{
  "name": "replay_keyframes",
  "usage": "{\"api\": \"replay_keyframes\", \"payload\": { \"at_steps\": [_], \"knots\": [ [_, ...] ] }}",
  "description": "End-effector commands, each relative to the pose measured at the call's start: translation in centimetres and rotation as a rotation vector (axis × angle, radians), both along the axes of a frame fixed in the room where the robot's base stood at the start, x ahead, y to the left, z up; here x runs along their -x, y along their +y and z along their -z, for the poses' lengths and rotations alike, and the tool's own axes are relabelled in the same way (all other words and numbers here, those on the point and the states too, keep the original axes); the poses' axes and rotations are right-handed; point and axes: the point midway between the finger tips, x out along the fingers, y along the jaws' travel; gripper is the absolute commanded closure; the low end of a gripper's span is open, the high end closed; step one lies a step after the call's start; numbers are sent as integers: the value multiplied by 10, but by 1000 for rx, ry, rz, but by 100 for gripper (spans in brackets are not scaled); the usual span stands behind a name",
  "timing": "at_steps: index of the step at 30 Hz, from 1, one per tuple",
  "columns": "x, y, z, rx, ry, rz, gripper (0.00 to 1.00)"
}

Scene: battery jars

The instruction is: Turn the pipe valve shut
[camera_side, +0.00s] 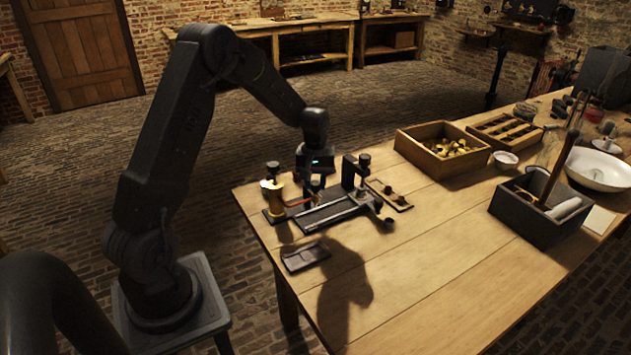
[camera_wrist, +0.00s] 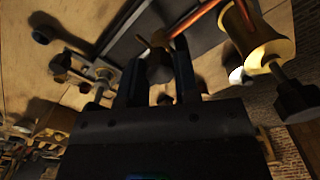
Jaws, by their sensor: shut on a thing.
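The pipe fixture is a dark base plate (camera_side: 335,213) near the table's left end, with a brass cylinder (camera_side: 273,197) at its left. A copper pipe (camera_wrist: 195,18) runs from the brass cylinder (camera_wrist: 258,42) in the wrist view. My gripper (camera_side: 315,187) is low over the fixture, pointing down. In the wrist view its two dark fingers (camera_wrist: 160,75) stand on either side of a dark knob (camera_wrist: 160,66) with a brass part above it, apparently the valve handle. The gripper is shut on this knob. The fingers partly hide it, and its turn angle cannot be told.
A tall black-knobbed post (camera_side: 363,168) stands just right of my gripper. A small board (camera_side: 390,196) lies beyond it, and a dark tray (camera_side: 305,257) lies in front. A wooden box (camera_side: 443,150) is farther right. The table's front middle is clear.

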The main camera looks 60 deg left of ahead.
Motion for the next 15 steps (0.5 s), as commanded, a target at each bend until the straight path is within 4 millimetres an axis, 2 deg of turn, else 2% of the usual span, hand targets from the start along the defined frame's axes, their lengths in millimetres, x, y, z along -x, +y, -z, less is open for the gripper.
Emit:
{"api": "replay_keyframes", "payload": {
  "at_steps": [12, 13, 15],
  "knots": [
    [-1, 0, -1, -1, -3, -11, 94],
    [-1, 0, -1, -1, -3, -11, 70],
    [-1, 0, -1, -1, -3, -10, 63]
  ]
}}
